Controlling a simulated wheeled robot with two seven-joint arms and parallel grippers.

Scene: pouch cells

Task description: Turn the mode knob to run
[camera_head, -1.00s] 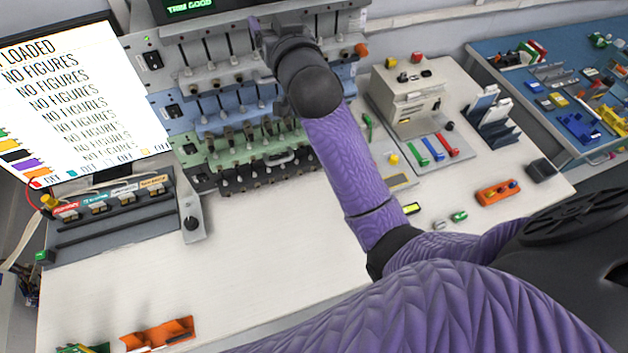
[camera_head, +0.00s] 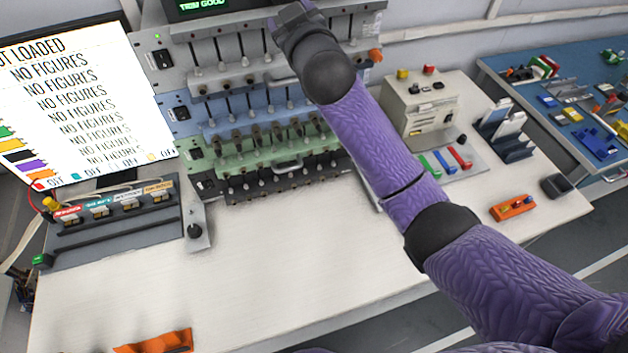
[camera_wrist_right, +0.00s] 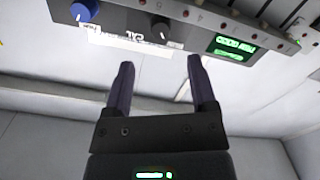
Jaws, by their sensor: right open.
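In the right wrist view a black knob (camera_wrist_right: 160,30) with a pale pointer mark and a blue knob (camera_wrist_right: 86,10) sit on a dark panel (camera_wrist_right: 118,20). Their lettering is too small and skewed to read, so I cannot tell which is the mode knob or its setting. My right gripper (camera_wrist_right: 160,63) is open and empty; its fingertips lie below the black knob in the picture, apart from it. In the head view the wrist largely hides my right gripper (camera_head: 287,22) at the top edge. My left gripper is not in view.
A green-lit display (camera_head: 200,5) tops the rack of coloured modules (camera_head: 240,118); its glow also shows in the right wrist view (camera_wrist_right: 235,45). A monitor (camera_head: 80,110) stands left, a beige box (camera_head: 420,105) right. The white bench front (camera_head: 240,260) is largely clear.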

